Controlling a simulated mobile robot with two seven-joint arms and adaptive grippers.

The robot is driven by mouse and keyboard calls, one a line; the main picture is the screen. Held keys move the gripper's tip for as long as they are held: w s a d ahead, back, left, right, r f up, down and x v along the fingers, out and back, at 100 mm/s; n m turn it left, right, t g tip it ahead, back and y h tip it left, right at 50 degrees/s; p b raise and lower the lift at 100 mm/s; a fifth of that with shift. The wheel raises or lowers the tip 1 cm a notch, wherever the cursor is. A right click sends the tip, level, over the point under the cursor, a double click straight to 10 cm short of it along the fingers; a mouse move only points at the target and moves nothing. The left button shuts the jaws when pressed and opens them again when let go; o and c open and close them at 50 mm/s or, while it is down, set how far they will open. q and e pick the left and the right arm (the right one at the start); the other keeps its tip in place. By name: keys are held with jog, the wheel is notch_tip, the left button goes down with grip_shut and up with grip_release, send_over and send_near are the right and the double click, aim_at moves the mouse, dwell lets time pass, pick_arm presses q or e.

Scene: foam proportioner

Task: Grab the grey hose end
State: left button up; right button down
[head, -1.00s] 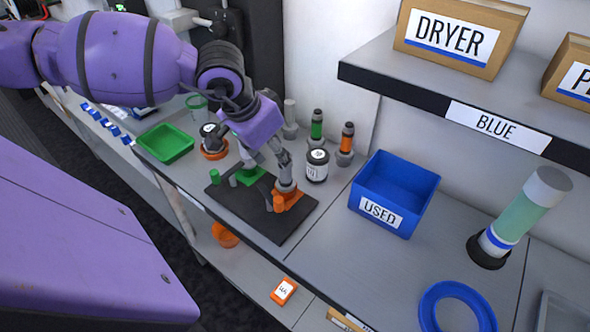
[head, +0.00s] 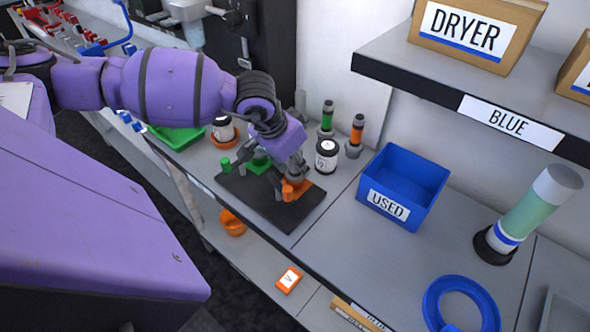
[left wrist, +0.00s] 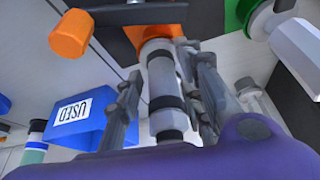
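The grey hose end (left wrist: 162,85) is a grey cylinder with black bands, joined to an orange block (left wrist: 150,38) in the left wrist view. In the head view the orange block (head: 292,189) sits on a black board (head: 262,211). My left gripper (left wrist: 160,70) is open, with one finger on each side of the grey cylinder. A clear gap shows between the left-hand finger and the cylinder; the right-hand finger is close, and I cannot tell whether it touches. In the head view the gripper (head: 284,178) partly hides the hose end. My right gripper is out of view.
A green fitting (head: 258,162) stands beside the orange block on the board. A labelled jar (head: 327,155) and bottles with green and orange bands stand close behind. The blue USED bin (head: 405,185) is to the right. The bench before the bin is clear.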

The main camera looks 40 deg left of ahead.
pick_arm(q)
grip_shut()
jog(key=shift+r, duration=0.1)
